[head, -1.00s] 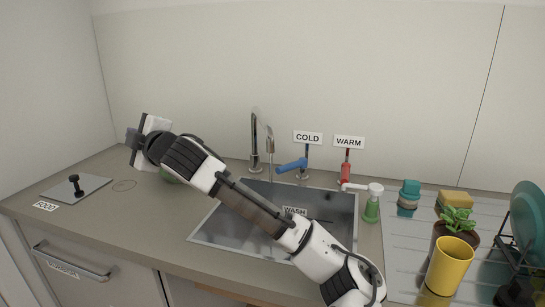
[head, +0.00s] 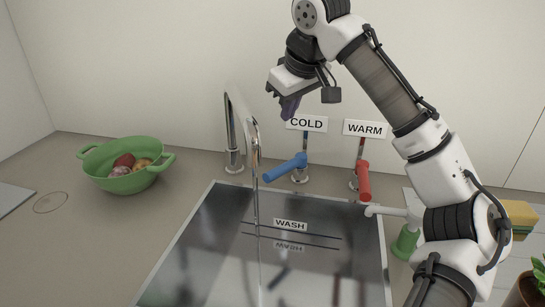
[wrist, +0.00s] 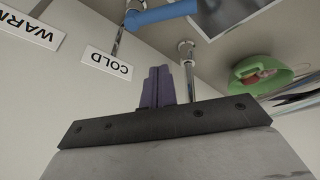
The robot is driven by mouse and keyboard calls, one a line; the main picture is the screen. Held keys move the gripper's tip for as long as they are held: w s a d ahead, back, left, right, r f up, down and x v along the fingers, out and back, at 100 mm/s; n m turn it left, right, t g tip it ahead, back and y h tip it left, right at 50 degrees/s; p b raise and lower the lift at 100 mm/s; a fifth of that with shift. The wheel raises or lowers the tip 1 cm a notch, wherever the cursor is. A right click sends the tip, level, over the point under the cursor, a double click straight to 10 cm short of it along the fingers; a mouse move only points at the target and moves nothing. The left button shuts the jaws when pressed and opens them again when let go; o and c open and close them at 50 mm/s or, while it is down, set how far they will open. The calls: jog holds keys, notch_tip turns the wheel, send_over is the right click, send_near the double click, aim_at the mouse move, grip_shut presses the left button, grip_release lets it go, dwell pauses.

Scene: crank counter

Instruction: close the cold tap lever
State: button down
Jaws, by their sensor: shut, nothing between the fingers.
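The cold tap lever (head: 285,168) is blue and sticks out to the left, toward the faucet, from its post below the COLD sign (head: 306,123). It also shows at the top of the wrist view (wrist: 160,14). My gripper (head: 290,108) is shut and empty, in the air above the lever, its purple fingers just left of the COLD sign and apart from the lever. In the wrist view the closed fingers (wrist: 157,88) stand side by side. The faucet (head: 254,150) is left of the lever, with a thin pale stream below its spout.
The red warm lever (head: 363,180) points forward on the right, under the WARM sign (head: 364,128). The sink (head: 200,240) lies in front. A green colander (head: 130,183) with food stands on the counter at left. A green soap dispenser (head: 405,243) stands by my arm.

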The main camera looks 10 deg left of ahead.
aim_at(285, 168)
jog(key=a+f+n+g, duration=0.1)
jog(key=a+f, duration=0.3)
jog(key=f, duration=0.9)
jog(key=shift+s+a+f+g, duration=0.25)
jog(key=shift+f+g, duration=0.15)
jog(key=shift+g, duration=0.3)
